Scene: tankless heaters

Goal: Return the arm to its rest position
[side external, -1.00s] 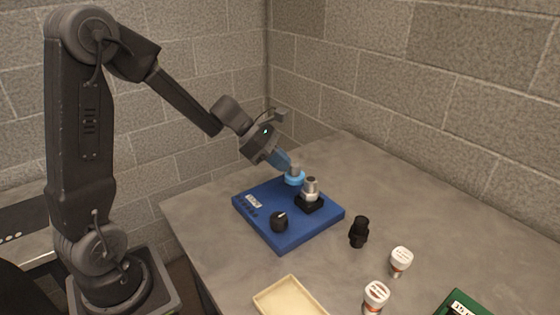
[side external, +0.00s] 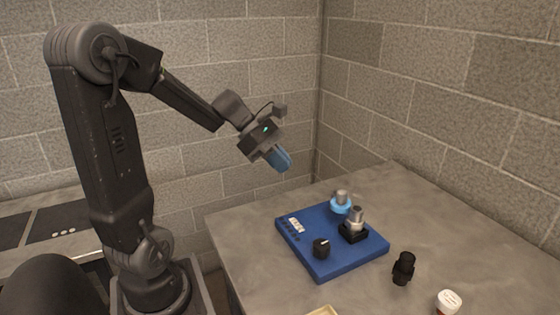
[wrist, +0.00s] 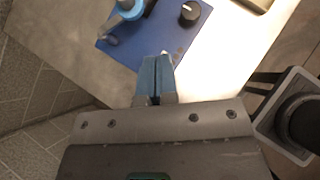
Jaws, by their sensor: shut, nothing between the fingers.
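My gripper (side external: 283,165) is shut and empty, with its blue fingertips pressed together. In the side external view it hangs in the air above and to the left of the blue board (side external: 325,268), clear of it. In the wrist view the closed blue fingers (wrist: 155,62) point toward the edge of the board (wrist: 178,42). My arm is raised and bent, reaching rightward from its column.
The blue board on the grey table (side external: 240,232) carries a black knob (side external: 321,248), a blue-ringed metal fitting (side external: 341,203) and a metal fitting on a black base (side external: 355,222). A black fitting (side external: 404,268) and a white-capped bottle (side external: 449,301) stand at right. Block walls rise behind.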

